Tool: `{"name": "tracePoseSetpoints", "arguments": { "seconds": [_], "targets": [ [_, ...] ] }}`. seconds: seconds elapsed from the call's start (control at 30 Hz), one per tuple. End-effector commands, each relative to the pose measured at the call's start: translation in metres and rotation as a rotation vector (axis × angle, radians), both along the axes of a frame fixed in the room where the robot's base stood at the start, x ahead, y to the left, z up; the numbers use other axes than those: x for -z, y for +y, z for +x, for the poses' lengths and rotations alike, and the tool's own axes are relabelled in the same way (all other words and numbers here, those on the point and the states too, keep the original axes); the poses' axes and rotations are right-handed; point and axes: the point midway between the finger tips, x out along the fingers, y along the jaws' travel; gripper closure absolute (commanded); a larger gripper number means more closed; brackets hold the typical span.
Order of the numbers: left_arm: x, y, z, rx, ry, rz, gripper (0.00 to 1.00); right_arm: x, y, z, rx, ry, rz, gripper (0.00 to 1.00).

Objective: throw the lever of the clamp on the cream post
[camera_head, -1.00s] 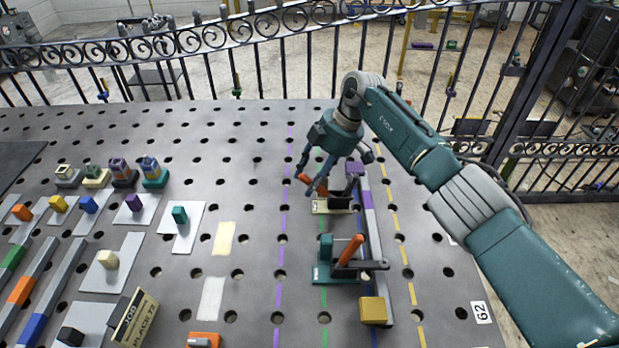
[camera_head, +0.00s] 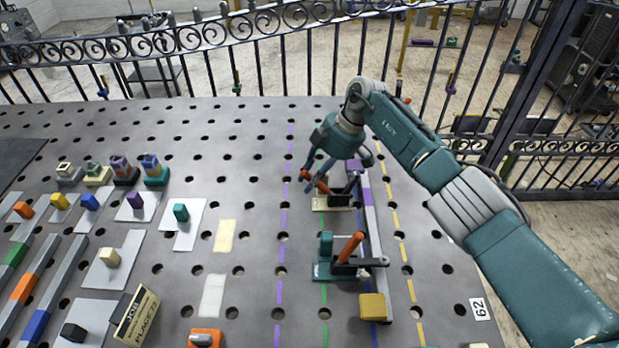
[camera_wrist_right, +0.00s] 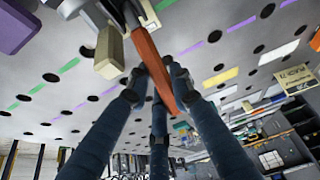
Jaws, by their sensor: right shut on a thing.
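The far clamp has a cream base (camera_head: 325,203) and an orange lever (camera_head: 319,184). My right gripper (camera_head: 309,178) is at this lever, its fingers closed around it. In the right wrist view the orange lever (camera_wrist_right: 150,62) runs between the fingertips (camera_wrist_right: 160,75), with the cream post (camera_wrist_right: 109,52) beside it. The fingers hide part of the lever in the head view. A second clamp (camera_head: 345,262) with a teal post and its own orange lever stands nearer, untouched. My left gripper is not in view.
A grey bar with a purple section (camera_head: 367,197) lies along the right side of both clamps, with a yellow block (camera_head: 373,306) at its near end. Coloured blocks on white plates (camera_head: 188,226) stand left. An iron fence (camera_head: 230,50) borders the far side.

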Motion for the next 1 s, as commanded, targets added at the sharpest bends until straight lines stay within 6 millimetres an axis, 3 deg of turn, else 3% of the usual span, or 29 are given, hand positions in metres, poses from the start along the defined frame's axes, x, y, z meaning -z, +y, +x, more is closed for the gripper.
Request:
{"name": "tracePoseSetpoints", "arguments": {
  "seconds": [0.13, 0.4, 0.83, 0.93, 1.0],
  "targets": [
    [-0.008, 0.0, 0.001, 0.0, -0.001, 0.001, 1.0, -0.008, -0.015, 0.0, 0.009, 0.006, 0.164, 1.0],
    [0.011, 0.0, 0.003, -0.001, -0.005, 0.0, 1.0, -0.015, -0.032, 0.0, 0.005, 0.006, 0.408, 1.0],
    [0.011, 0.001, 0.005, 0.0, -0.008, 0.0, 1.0, -0.021, -0.033, 0.001, 0.002, 0.003, 0.442, 1.0],
    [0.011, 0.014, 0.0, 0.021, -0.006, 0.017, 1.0, -0.021, -0.033, 0.001, 0.003, 0.003, 0.442, 1.0],
    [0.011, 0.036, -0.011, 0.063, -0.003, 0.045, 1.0, -0.021, -0.033, 0.001, 0.003, 0.003, 0.441, 1.0]
  ]
}}
